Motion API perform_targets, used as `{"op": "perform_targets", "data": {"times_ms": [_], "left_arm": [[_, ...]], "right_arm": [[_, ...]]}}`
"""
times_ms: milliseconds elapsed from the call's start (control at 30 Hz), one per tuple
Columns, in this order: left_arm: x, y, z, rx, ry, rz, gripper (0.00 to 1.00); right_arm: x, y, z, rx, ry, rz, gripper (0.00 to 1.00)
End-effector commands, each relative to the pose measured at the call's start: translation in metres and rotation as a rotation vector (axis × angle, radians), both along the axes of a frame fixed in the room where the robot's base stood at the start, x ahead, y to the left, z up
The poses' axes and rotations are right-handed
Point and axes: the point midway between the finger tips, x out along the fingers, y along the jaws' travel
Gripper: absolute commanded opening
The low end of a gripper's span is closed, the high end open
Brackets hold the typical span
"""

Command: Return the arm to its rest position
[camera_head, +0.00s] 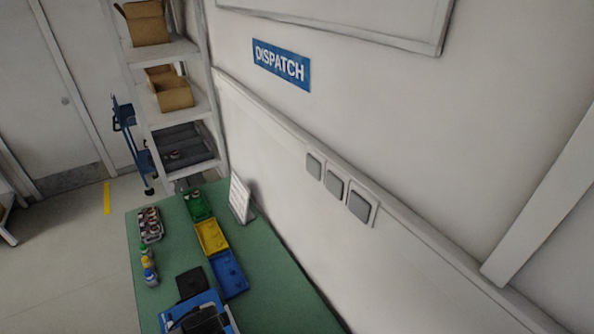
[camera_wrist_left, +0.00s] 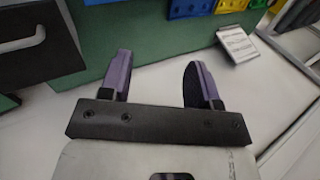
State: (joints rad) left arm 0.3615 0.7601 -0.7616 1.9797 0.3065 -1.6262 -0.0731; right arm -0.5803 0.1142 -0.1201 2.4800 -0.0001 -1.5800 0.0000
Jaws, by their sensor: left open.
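My left gripper (camera_wrist_left: 160,80) shows in the left wrist view, with its two purple-grey fingers spread apart and nothing between them. Beyond the fingers are pale floor and the green table edge (camera_wrist_left: 150,55). The gripper appears clear of the table and touches nothing visible. In the head view I cannot make out either gripper. My right gripper is in neither view.
The green table (camera_head: 275,290) bears green (camera_head: 200,207), yellow (camera_head: 211,236) and blue (camera_head: 229,272) bins, a white sign (camera_head: 240,198), small bottles (camera_head: 148,262), a parts tray (camera_head: 150,226) and a blue-black device (camera_head: 200,316). A shelf (camera_head: 170,52) stands behind; a wall runs along the right.

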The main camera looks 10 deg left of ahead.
Motion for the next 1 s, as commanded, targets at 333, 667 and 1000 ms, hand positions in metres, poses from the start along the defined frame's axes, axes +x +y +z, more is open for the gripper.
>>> {"op": "perform_targets", "data": {"times_ms": [333,667,1000], "left_arm": [[-0.023,-0.075,0.093,-0.349,-0.384,0.12,0.57],[-0.132,-0.071,0.059,-0.548,-0.288,0.454,0.57],[-0.222,-0.082,0.004,-0.552,-0.058,0.595,0.57]], "right_arm": [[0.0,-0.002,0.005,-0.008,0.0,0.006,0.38],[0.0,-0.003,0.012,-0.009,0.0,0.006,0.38],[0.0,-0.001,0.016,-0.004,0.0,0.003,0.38]]}}
